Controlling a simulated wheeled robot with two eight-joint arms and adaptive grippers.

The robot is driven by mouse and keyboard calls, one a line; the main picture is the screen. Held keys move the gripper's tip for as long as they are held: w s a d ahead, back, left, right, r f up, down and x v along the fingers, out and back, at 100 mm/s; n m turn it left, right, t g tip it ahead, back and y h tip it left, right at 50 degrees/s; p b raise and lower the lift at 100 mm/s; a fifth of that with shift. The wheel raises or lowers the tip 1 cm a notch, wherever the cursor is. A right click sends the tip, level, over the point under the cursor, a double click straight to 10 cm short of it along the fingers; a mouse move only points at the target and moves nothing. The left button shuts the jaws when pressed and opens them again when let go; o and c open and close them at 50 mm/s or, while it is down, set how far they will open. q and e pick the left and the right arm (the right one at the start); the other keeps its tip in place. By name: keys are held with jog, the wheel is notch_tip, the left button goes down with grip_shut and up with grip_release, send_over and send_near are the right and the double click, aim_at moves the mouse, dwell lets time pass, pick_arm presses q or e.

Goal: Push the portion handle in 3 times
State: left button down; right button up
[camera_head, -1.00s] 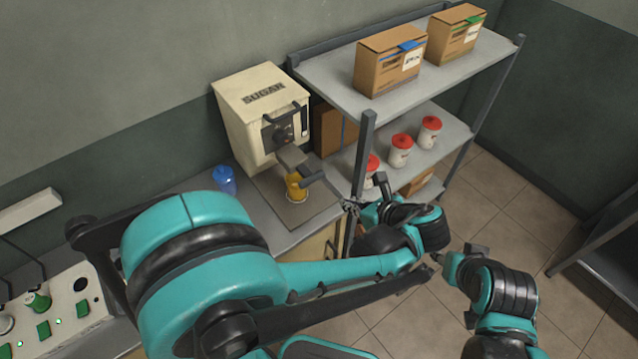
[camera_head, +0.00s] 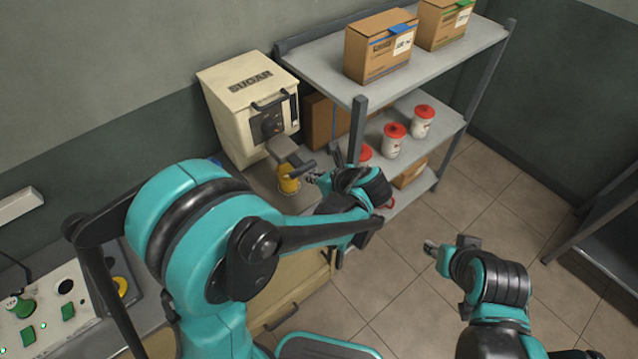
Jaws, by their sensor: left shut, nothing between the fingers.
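The cream sugar machine (camera_head: 240,112) stands on the counter against the wall. Its grey portion handle (camera_head: 283,148) sticks out from the front, with a dark crossbar (camera_head: 303,170) at its outer end. A yellow cup (camera_head: 289,184) stands below the handle, partly hidden by it. My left gripper (camera_head: 314,178) is shut and empty, just right of and below the crossbar; I cannot tell whether it touches it. My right gripper (camera_head: 431,248) is over the floor to the right, away from the machine; its fingers are too small to judge.
A metal shelf (camera_head: 330,72) with cardboard boxes (camera_head: 381,46) and red-lidded jars (camera_head: 395,141) stands right of the machine, close to my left gripper. A control panel (camera_head: 48,318) with green buttons is at lower left. The floor (camera_head: 400,275) at right is clear.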

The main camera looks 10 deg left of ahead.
aim_at(303, 167)
pick_arm(q)
jog(key=shift+a, duration=0.1)
jog(key=w+a, duration=0.2)
jog(key=a, duration=0.1)
jog(key=shift+w+a, duration=0.1)
jog(key=shift+w, duration=0.2)
pick_arm(e)
jog(key=shift+f, duration=0.2)
